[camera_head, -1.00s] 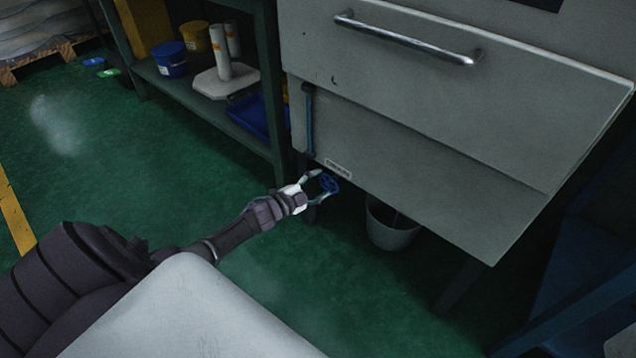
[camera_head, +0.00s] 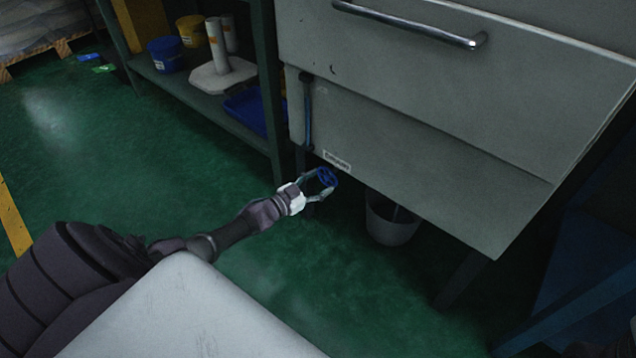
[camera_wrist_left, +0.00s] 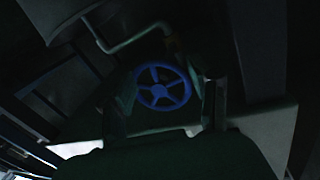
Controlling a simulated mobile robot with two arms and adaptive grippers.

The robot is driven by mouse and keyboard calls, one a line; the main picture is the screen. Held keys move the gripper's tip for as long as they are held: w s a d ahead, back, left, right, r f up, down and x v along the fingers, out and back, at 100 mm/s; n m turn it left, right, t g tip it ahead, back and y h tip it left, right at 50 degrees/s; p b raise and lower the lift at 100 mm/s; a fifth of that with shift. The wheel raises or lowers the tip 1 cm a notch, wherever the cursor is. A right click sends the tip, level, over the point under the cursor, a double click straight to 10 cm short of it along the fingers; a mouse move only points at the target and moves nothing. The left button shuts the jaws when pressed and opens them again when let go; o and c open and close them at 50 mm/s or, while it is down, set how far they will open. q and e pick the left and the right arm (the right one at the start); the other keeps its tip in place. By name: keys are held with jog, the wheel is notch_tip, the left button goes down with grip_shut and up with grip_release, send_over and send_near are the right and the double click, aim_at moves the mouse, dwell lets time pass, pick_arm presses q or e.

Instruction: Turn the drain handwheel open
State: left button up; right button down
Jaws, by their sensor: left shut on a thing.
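The blue drain handwheel (camera_head: 327,177) sits under the lower edge of the grey cabinet, below a small label (camera_head: 337,161). In the left wrist view the spoked handwheel (camera_wrist_left: 162,87) shows face-on between the two dark fingers. My left gripper (camera_head: 322,184) comes in from the left and is shut on the handwheel, one finger at its upper side and one at its lower side. The wrist view is dark, so the exact finger contact is hard to see.
A grey bucket (camera_head: 391,219) stands on the floor under the cabinet (camera_head: 430,120), right of the handwheel. A shelf rack (camera_head: 205,100) with tubs and a blue tray (camera_head: 246,110) stands to the left. The green floor (camera_head: 130,185) in front is clear.

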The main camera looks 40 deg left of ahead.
pick_arm(q)
jog(key=shift+d+h, duration=0.3)
jog(key=shift+d, duration=0.4)
jog(key=o, duration=1.3)
jog(key=shift+a, duration=0.2)
jog(key=shift+s+a, duration=0.15)
jog(key=shift+s, duration=0.1)
jog(key=v, duration=1.1)
jog(key=shift+s, duration=0.25)
